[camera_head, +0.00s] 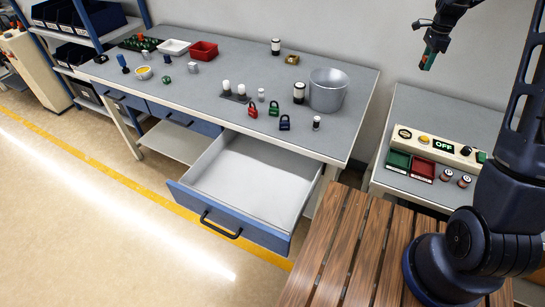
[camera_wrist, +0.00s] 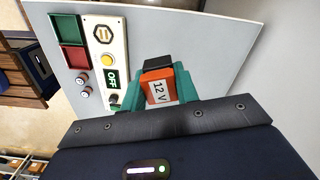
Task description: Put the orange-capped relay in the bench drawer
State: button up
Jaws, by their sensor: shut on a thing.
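My gripper (camera_head: 432,50) is raised above the grey side table at the upper right in the head view. In the wrist view its green fingers (camera_wrist: 155,96) are shut on the orange-capped relay (camera_wrist: 158,87), which has a white label reading "12 V". The bench drawer (camera_head: 241,180) is pulled out under the right part of the grey bench, with a blue front and black handle. Its pale inside looks empty. The gripper and relay are well to the right of the drawer and above it.
The grey bench (camera_head: 300,140) holds padlocks, a metal bucket (camera_head: 328,91), jars and trays. A panel reading "OFF" (camera_head: 443,147), with green and red trays (camera_head: 422,169), is on the side table. A slatted wooden surface (camera_head: 345,245) lies right of the drawer.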

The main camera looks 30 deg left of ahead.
jog(key=s+a+n, duration=0.2)
jog(key=s+a, duration=0.3)
jog(key=a, duration=0.5)
jog(key=s+a+n, duration=0.2)
jog(key=s+a, duration=0.2)
jog(key=a, duration=0.5)
jog(key=n, duration=1)
send_over(246, 189)
notch_tip(246, 189, down, 16)
notch_tip(246, 189, down, 21)
jog(key=shift+a+r, duration=0.1)
jog(key=shift+r, duration=0.1)
jog(key=shift+f, duration=0.1)
jog(key=o, duration=0.5)
jog(key=shift+f, duration=0.1)
jog(key=o, duration=0.5)
